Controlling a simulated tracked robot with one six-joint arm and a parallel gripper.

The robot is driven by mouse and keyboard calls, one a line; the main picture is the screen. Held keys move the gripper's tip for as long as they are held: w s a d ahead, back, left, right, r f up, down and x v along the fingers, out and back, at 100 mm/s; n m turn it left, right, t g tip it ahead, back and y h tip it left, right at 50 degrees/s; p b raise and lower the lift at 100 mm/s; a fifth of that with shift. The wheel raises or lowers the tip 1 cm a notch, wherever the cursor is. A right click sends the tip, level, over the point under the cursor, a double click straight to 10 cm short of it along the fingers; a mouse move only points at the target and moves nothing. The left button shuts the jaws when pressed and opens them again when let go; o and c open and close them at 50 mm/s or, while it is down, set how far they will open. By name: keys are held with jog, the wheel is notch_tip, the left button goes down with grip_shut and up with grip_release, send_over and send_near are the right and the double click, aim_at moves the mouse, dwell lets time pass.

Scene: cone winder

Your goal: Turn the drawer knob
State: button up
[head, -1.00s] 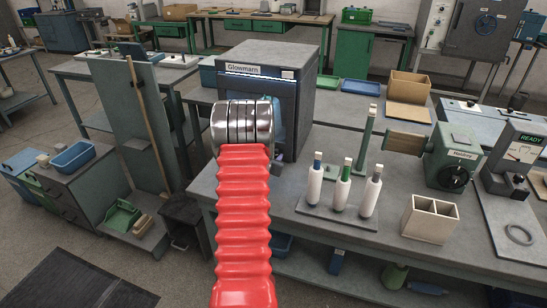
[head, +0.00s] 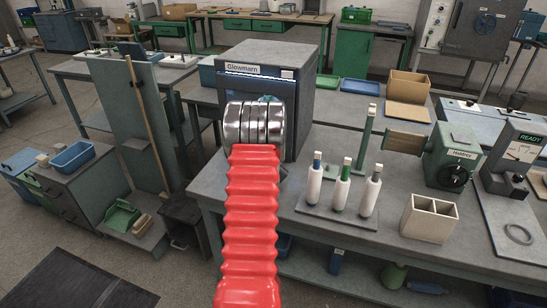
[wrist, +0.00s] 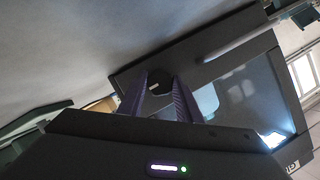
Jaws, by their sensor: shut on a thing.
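A dark round knob (wrist: 158,88) with a small pale mark shows in the wrist view, on the dark front of the Glowmarn machine (head: 300,62). My gripper (wrist: 160,74) has its two purple fingers on either side of the knob and is shut on it. The picture is tilted, so the machine's front runs slanting, with its glossy window to the right of the fingers. In the head view, my red arm and silver wrist cover the knob and most of the machine's lower front.
The Glowmarn machine stands on a grey bench (head: 310,215). A panel with a pole (head: 148,120) stands left.

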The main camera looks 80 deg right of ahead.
jog(key=shift+f, duration=0.15)
jog(key=o, duration=1)
jog(key=shift+o, duration=0.2)
jog(key=shift+a, duration=0.1)
jog(key=v, duration=1.3)
jog(key=shift+s+a, duration=0.1)
jog(key=shift+a, duration=0.25)
